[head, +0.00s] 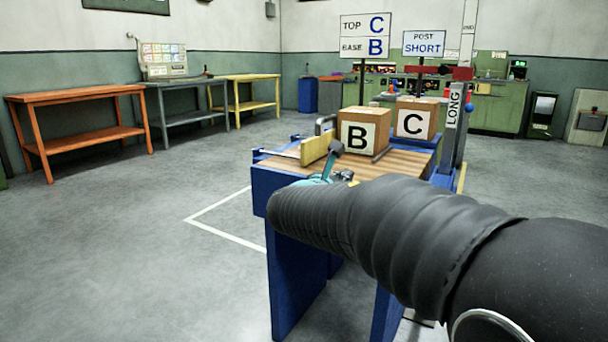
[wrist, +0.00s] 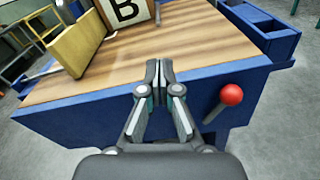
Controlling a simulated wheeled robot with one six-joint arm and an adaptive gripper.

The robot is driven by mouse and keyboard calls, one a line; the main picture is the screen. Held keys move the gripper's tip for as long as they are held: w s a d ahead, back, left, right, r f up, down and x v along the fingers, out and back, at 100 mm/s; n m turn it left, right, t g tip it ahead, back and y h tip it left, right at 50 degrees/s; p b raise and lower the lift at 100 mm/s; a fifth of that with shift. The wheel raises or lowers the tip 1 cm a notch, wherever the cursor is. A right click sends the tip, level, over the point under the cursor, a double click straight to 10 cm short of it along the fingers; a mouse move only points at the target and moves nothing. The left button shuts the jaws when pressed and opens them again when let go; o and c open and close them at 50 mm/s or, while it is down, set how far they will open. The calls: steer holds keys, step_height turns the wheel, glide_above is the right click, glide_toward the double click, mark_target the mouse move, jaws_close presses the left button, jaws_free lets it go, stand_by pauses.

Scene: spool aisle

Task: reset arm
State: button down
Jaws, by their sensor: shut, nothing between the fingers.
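My gripper (wrist: 158,72) is shut and empty in the wrist view, its fingertips together over the near edge of the wooden bench top (wrist: 195,38). In the head view my black-sleeved arm reaches from the lower right toward the bench and hides most of the gripper. A box marked B (head: 360,134) stands on the bench, and part of it shows at the top of the wrist view (wrist: 124,12). A box marked C (head: 415,118) stands behind it to the right. My gripper is apart from both boxes.
A yellow block (head: 314,148) stands left of box B. A red-knobbed lever (wrist: 231,95) sticks out at the bench's front. Signs read TOP C, BASE B (head: 366,36) and POST SHORT (head: 424,44). A post marked LONG (head: 453,110) stands at right. Floor at left is clear.

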steer(key=s+d+f+m+g+y, duration=0.2)
steer(key=s+d+f+m+g, duration=0.2)
steer(key=s+f+m+g, duration=0.55)
steer(key=s+f+m+g+y+p, duration=0.1)
steer(key=s+f+m+y+p, duration=0.2)
steer(key=s+m, duration=0.7)
steer(key=s+f+m+y+p, duration=0.25)
steer(key=s+m, duration=0.35)
steer(key=s, duration=0.7)
steer(key=s+d+r+m+t+y+p, duration=0.1)
steer(key=s+d+r+m+p, duration=0.1)
steer(key=s+r, duration=0.2)
steer(key=shift+d+r, duration=0.4)
steer(key=shift+r, duration=0.2)
